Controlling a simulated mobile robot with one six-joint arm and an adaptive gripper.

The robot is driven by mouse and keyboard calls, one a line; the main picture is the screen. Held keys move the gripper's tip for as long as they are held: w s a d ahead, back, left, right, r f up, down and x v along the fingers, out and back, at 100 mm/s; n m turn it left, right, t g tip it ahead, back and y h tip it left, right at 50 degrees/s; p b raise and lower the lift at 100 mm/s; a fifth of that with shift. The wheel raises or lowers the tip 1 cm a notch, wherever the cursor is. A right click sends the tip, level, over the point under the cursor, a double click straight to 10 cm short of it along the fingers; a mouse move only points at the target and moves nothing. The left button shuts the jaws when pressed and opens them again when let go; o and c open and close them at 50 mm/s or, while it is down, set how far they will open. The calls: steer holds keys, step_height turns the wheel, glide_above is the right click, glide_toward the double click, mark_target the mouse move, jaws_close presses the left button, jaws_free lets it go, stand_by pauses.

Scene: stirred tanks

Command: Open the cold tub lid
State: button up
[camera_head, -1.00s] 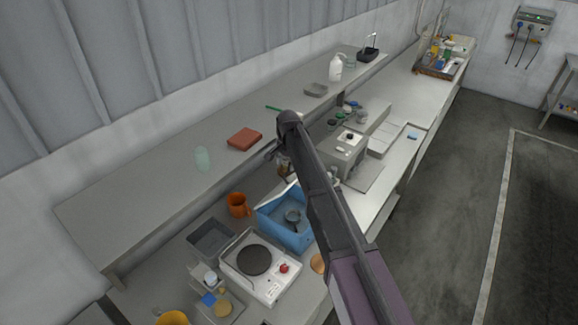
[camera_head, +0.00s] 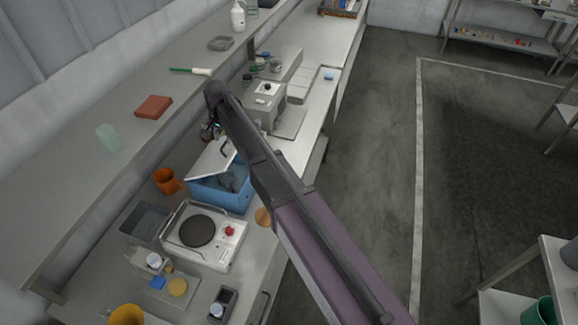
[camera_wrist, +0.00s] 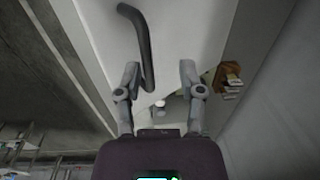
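The blue cold tub (camera_head: 222,197) stands on the bench, its inside partly in view with a grey item in it. Its pale lid (camera_head: 208,160) is raised and tilted along the tub's back side, with a dark handle (camera_head: 225,147). My gripper (camera_head: 211,131) is just behind the lid, partly hidden by my arm. In the wrist view the lid (camera_wrist: 185,30) fills the upper middle, and its dark bent handle (camera_wrist: 140,40) reaches down to between the fingers, nearer the left one. My gripper (camera_wrist: 160,68) is open there, with nothing held. I cannot tell whether it touches the lid.
A hotplate (camera_head: 204,236) and a grey bin (camera_head: 146,222) stand in front of the tub. An orange mug (camera_head: 167,181) is on its left. A grey instrument (camera_head: 264,107) stands beyond. The shelf (camera_head: 60,190) runs along the left.

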steer(key=d+f+b, duration=0.2)
steer(key=s+d+f+b, duration=0.1)
steer(key=f+b, duration=0.1)
steer(key=shift+s+d+f, duration=0.2)
steer(key=shift+d+f, duration=0.15)
steer(key=shift+d, duration=0.05)
step_height(320, 180, down, 5)
steer(key=d+y+b, duration=0.1)
steer(key=d+b, duration=0.2)
steer(key=b, duration=0.3)
step_height(320, 180, up, 14)
steer(key=s+d+p, duration=0.2)
steer(key=p, duration=1.2)
steer(key=s+d+f+b, duration=0.3)
steer(key=d, duration=0.4)
steer(key=s+d+f+n+b, duration=0.1)
steer(key=s+d+f+b, duration=0.2)
steer(key=d, duration=0.4)
steer(key=shift+f+n+h, duration=0.3)
steer(key=shift+f, duration=0.3)
